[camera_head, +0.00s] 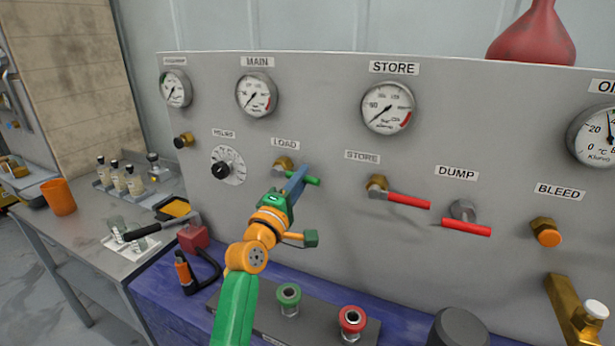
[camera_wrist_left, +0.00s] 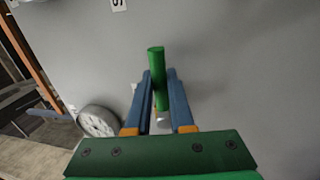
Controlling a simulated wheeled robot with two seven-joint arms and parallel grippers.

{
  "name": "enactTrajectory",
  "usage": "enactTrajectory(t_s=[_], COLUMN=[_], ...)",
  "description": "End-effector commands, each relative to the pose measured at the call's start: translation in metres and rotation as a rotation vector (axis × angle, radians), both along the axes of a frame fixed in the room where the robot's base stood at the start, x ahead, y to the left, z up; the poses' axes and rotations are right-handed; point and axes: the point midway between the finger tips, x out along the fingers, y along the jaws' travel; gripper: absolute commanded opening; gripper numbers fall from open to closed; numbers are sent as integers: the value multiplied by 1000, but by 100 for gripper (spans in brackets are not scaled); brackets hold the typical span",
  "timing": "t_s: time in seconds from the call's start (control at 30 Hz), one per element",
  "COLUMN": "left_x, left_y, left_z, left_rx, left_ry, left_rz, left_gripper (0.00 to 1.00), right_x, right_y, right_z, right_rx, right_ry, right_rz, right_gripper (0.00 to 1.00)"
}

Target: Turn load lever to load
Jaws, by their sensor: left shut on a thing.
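The load lever (camera_head: 312,180) has a green handle and sits under the LOAD label (camera_head: 285,143) on the grey panel. Its brass valve body (camera_head: 284,163) shows just left of my gripper. My left gripper (camera_head: 298,181) has blue fingers shut on the green handle. In the left wrist view, the green handle (camera_wrist_left: 157,75) stands between the two blue fingers (camera_wrist_left: 160,95) and sticks out past their tips. The fingers hide part of the lever in the head view. My right gripper is not in view.
The red store lever (camera_head: 408,200) and red dump lever (camera_head: 466,227) lie to the right on the panel. The round selector dial (camera_head: 228,165) is to the left. Below, a green-topped fitting (camera_head: 288,295) and a red-topped fitting (camera_head: 352,320) stand near my arm.

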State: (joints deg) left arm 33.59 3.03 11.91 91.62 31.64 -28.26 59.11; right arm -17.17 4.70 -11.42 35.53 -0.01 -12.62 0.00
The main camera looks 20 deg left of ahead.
Motion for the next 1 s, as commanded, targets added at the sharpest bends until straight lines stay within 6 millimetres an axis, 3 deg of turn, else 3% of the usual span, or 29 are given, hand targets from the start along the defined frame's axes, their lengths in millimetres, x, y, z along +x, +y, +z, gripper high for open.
enactTrajectory(t_s=[0.63,0.67,0.77,1.0], left_x=[0,0,0,0], left_y=[3,3,3,3], left_z=[7,8,7,4], left_rx=[-45,-45,-44,-43], left_ry=[-9,-10,-7,-2], left_rz=[2,2,1,1], left_gripper=[0,26,51,51], right_x=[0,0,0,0], right_y=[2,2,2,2], right_z=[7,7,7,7], right_rx=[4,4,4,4], right_ry=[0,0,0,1], right_rz=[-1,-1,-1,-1], right_gripper=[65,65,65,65])
